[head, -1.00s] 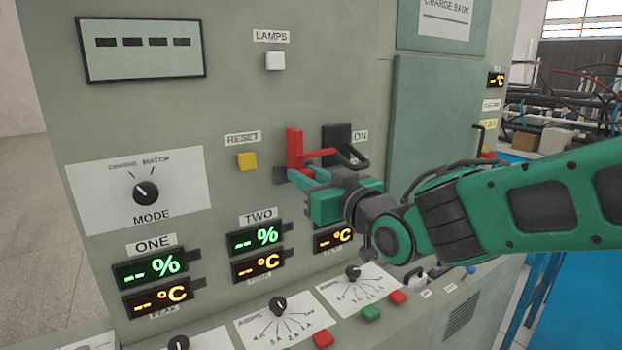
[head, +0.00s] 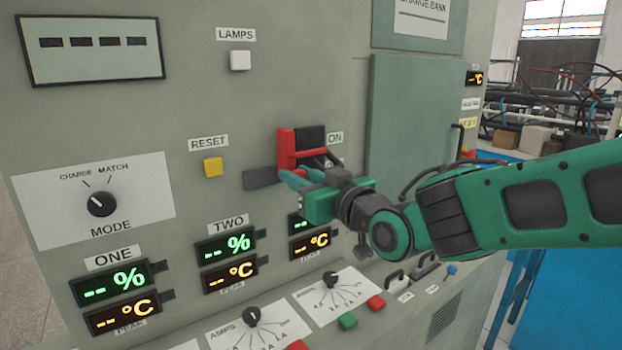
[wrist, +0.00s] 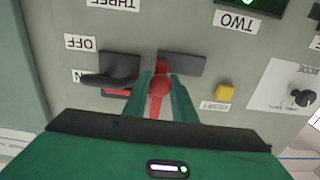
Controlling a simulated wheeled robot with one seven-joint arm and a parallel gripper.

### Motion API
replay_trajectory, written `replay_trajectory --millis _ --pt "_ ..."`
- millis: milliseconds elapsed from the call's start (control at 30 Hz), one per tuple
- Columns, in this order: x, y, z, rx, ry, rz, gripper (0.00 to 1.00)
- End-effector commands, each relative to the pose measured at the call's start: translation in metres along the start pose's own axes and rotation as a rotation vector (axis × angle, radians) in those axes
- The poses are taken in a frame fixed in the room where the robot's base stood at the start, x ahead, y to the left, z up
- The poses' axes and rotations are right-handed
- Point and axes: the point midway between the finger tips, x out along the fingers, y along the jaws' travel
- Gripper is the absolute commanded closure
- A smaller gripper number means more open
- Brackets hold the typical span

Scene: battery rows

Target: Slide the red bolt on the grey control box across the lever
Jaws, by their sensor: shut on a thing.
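The red bolt (head: 286,148) is on the front of the grey control box (head: 205,105), with a red bar reaching right over the black lever plate (head: 311,138). Whether the bar lies fully across the lever cannot be told.
A dark grey track plate (head: 262,178) shows left of the bolt. The yellow RESET button (head: 213,167) is farther left. Lit displays (head: 225,246) and dials sit below. A green door panel (head: 405,120) is to the right.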

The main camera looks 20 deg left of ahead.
Motion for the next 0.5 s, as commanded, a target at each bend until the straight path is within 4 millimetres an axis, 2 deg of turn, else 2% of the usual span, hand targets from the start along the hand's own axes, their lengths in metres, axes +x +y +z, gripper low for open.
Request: replay_trajectory --millis 33,167,200,267,500 --pt "-0.0004 0.0056 -0.0005 -0.003 0.001 0.010 1.00" --pt "-0.0002 0.0066 -0.0005 -0.003 0.001 0.012 1.00" --pt "-0.0001 0.0067 -0.0005 -0.003 0.001 0.012 0.69" --pt "0.0001 0.0061 -0.0005 -0.003 0.001 0.011 0.58" --pt "0.0008 0.0026 -0.0003 -0.002 0.001 0.006 0.58"
